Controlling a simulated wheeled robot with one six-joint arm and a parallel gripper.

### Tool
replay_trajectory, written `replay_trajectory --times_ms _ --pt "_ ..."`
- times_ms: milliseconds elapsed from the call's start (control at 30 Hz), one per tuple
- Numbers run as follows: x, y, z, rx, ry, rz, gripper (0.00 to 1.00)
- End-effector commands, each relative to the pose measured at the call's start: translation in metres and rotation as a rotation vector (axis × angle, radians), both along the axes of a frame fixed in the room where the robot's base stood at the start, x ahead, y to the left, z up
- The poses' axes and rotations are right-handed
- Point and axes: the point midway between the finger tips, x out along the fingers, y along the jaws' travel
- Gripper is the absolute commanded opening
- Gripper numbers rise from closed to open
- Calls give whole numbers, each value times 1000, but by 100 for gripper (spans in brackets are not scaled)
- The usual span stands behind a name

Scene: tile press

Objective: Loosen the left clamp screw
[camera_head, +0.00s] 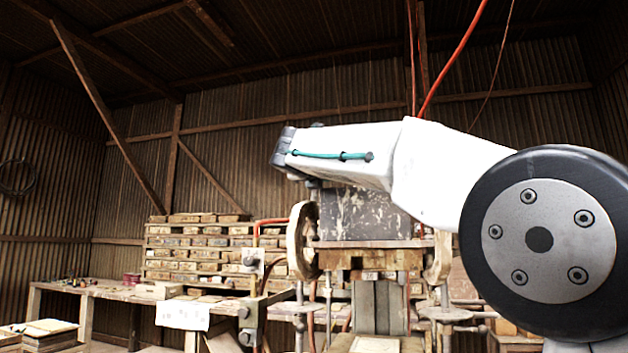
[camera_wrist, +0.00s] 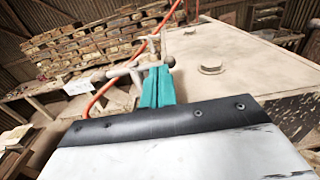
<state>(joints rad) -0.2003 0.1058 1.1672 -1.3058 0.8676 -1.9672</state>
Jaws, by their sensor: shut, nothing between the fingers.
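My gripper (camera_wrist: 158,86) shows in the wrist view as two teal fingers, side by side and closed together with nothing between them. A pale metal cross-bar handle (camera_wrist: 135,68) with a round dark knob at its right end lies just beyond the fingertips, seemingly a clamp screw; I cannot tell whether the fingers touch it. In the head view the press (camera_head: 378,262) stands at centre, with a handled screw (camera_head: 298,308) on its left and another (camera_head: 444,314) on its right. The gripper's fingers are not distinguishable there.
A wide flat metal surface (camera_wrist: 235,72) with a round bolt lies right of my fingers. An orange-red hose (camera_wrist: 112,86) runs close by on the left. Stacked tiles (camera_head: 200,250) and a workbench (camera_head: 110,290) stand behind left. A large round wheel (camera_head: 301,240) flanks the press.

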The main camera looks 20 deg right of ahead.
Motion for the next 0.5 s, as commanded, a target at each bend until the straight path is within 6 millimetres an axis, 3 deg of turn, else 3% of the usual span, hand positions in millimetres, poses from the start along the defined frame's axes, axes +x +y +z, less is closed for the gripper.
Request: replay_trajectory --times_ms 500 --pt "-21 15 1 0 -1 1 0"
